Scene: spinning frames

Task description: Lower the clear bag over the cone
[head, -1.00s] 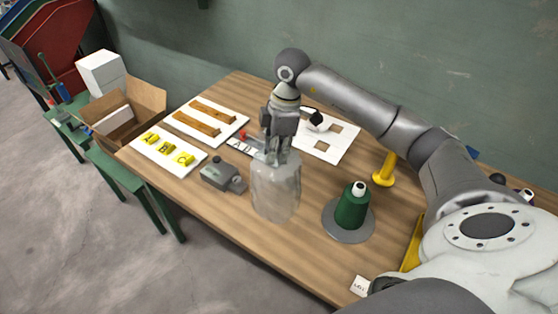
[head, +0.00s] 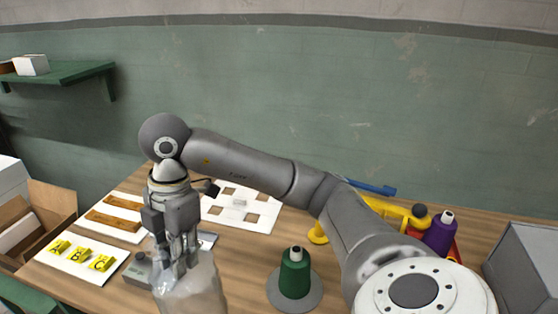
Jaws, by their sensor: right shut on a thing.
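The clear bag (head: 192,290) hangs from my right gripper (head: 180,262), which is shut on its top. The bag's lower part runs out of the picture at the bottom. The green cone (head: 295,275) with a white tip stands upright on a grey round base (head: 312,297) on the table. The bag is to the left of the cone, apart from it. My left gripper is not in view.
A white board with square cutouts (head: 262,205) lies behind the gripper. A yellow stand (head: 317,234), purple cone (head: 440,234) and grey box (head: 524,262) are at right.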

